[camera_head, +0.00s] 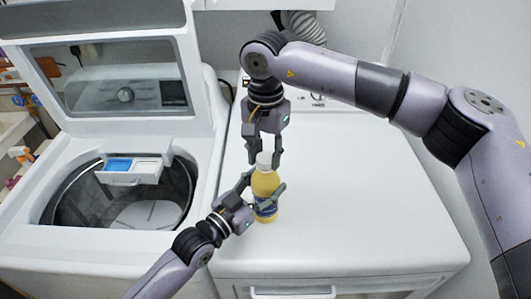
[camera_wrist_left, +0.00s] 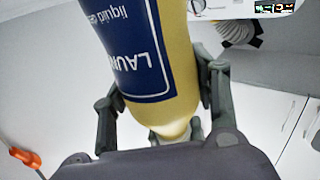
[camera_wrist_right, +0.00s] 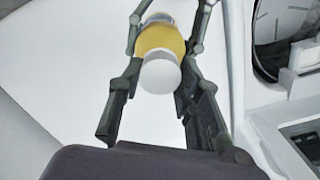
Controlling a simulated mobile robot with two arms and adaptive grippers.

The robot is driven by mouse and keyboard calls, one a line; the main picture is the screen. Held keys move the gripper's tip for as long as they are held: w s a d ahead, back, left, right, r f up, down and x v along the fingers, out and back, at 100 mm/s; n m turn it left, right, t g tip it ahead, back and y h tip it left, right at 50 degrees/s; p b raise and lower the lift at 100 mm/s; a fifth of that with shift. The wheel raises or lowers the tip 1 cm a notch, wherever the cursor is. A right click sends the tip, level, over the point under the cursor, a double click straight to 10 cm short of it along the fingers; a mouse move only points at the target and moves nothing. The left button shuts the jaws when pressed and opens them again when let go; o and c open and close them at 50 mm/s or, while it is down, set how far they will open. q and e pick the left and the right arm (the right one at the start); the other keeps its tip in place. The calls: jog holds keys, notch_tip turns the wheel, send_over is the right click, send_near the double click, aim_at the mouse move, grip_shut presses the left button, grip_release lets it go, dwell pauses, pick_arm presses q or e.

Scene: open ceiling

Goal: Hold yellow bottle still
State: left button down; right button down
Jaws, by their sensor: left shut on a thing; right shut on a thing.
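The yellow bottle (camera_head: 265,184) stands upright on the white dryer top (camera_head: 350,190), with a blue label and a white cap (camera_head: 264,159). My left gripper (camera_head: 264,193) is shut around the bottle's body from the lower left. In the left wrist view the bottle's label (camera_wrist_left: 130,50) faces the camera, with a finger on each side. My right gripper (camera_head: 264,152) comes down from above and is shut on the white cap. In the right wrist view the cap (camera_wrist_right: 160,74) sits between the fingers, with the yellow body (camera_wrist_right: 160,40) behind it.
An open top-load washer (camera_head: 60,234) stands at the left, its lid (camera_head: 122,70) raised and a detergent drawer (camera_head: 130,172) over the drum. A grey hose (camera_head: 303,26) is behind the dryer. The dryer top right of the bottle is clear.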

aim_at(266, 157)
pick_arm(q)
jog(key=shift+r, duration=0.1)
pick_arm(e)
jog(key=shift+w+r, duration=0.1)
jog(key=shift+r, duration=0.05)
jog(key=shift+r, duration=1)
jog(key=shift+r, duration=2)
pick_arm(q)
jog(key=c, duration=0.5)
grip_release()
